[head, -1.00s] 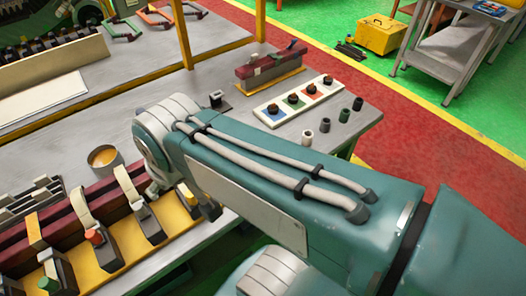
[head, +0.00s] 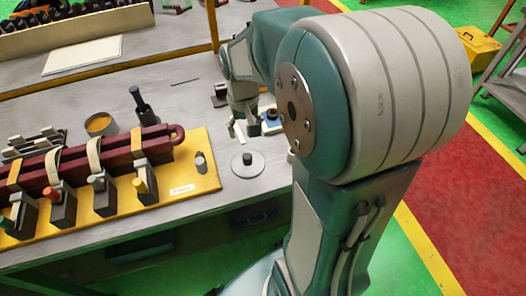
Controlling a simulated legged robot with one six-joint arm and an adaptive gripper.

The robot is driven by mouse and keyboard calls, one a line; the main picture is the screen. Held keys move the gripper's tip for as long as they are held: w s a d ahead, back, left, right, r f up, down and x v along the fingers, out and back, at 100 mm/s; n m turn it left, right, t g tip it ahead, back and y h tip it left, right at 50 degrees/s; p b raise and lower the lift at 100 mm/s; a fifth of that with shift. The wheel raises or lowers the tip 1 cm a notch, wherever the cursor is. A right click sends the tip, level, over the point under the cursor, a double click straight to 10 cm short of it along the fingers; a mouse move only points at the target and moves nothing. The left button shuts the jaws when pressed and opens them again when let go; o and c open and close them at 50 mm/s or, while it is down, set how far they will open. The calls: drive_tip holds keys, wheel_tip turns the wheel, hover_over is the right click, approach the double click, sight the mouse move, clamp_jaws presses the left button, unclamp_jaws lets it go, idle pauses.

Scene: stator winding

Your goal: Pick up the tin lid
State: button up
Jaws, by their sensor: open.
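The tin lid, a flat grey disc with a dark knob (head: 247,165), lies on the grey bench right of the yellow fixture board. An open tin with amber contents (head: 101,124) stands at the left behind the fixture. My gripper (head: 247,135) points down over the bench just behind the lid, apart from it. It is open, and I see nothing held between its fingers. My own large arm joint covers the bench to the right.
A yellow board (head: 205,176) with dark red bars and several clamps fills the bench's left front. A dark upright tool in a holder (head: 141,105) stands behind it. A blue pad with a dark knob (head: 271,121) sits right of my gripper.

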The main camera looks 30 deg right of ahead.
hover_over(248, 155)
drive_tip(key=a, duration=0.2)
wheel_tip(248, 155, down, 5)
drive_tip(key=shift+w+d+r, duration=0.1)
drive_tip(key=shift+r, duration=0.1)
drive_tip(key=f, duration=0.2)
drive_tip(key=d+f, duration=0.1)
drive_tip(key=f, duration=0.1)
drive_tip(key=d+f, duration=0.1)
drive_tip(key=f, duration=0.1)
drive_tip(key=shift+a+f, duration=0.1)
drive_tip(key=shift+a, duration=0.5)
drive_tip(key=shift+d, duration=0.45)
clamp_jaws()
